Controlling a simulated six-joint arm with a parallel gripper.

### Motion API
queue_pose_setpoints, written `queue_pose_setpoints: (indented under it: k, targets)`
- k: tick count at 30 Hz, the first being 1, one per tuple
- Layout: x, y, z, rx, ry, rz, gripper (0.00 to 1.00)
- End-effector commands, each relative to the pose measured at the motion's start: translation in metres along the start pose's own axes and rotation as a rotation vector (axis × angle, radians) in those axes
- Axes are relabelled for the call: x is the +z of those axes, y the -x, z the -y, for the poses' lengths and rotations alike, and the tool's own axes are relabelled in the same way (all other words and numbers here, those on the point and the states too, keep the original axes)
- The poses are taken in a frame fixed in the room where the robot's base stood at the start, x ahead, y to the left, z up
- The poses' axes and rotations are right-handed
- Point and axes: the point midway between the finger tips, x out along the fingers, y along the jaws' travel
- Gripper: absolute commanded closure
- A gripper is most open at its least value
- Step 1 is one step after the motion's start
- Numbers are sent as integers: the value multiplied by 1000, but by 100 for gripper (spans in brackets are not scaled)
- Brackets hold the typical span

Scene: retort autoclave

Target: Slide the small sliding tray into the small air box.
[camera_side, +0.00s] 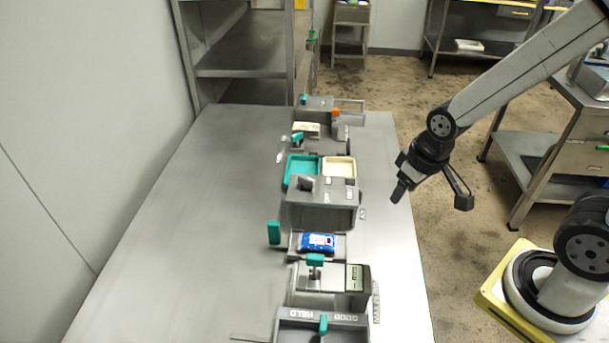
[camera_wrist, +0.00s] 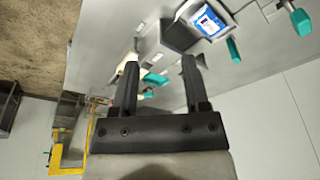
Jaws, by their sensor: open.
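A small grey tray (camera_side: 340,242) carries a blue-and-white packet (camera_side: 317,241) on the bench, and a teal upright handle (camera_side: 274,233) stands at its left. The tray lies just in front of a grey box (camera_side: 318,214) with a dark knob on top, seemingly the small air box. How far the tray is inside the box cannot be told. The packet also shows at the top of the wrist view (camera_wrist: 208,22). My gripper (camera_side: 402,190) is open and empty, in the air to the right of the box. Its two fingers are spread in the wrist view (camera_wrist: 160,75).
Behind the box are a teal bin (camera_side: 302,172) and a cream bin (camera_side: 340,167). Nearer the camera stand a unit with a display (camera_side: 354,278) and a labelled grey tray (camera_side: 322,317). The left of the steel bench (camera_side: 190,230) is clear.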

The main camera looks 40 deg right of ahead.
Motion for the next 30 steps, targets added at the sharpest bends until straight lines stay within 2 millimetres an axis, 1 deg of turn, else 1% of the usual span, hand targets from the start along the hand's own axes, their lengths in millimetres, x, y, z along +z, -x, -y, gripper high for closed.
queue_pose_setpoints:
  k: [7, 11, 14, 20, 24, 30]
  targets:
    - [-3, 0, 1, -1, 7, 1, 41]
    - [-12, -3, 5, -4, 35, 10, 41]
    - [-26, -7, 11, -8, 74, 23, 41]
    - [-65, -23, 33, -22, 199, 59, 41]
    - [-93, -38, 54, -33, 300, 88, 41]
    - [-127, -65, 88, -50, 447, 130, 41]
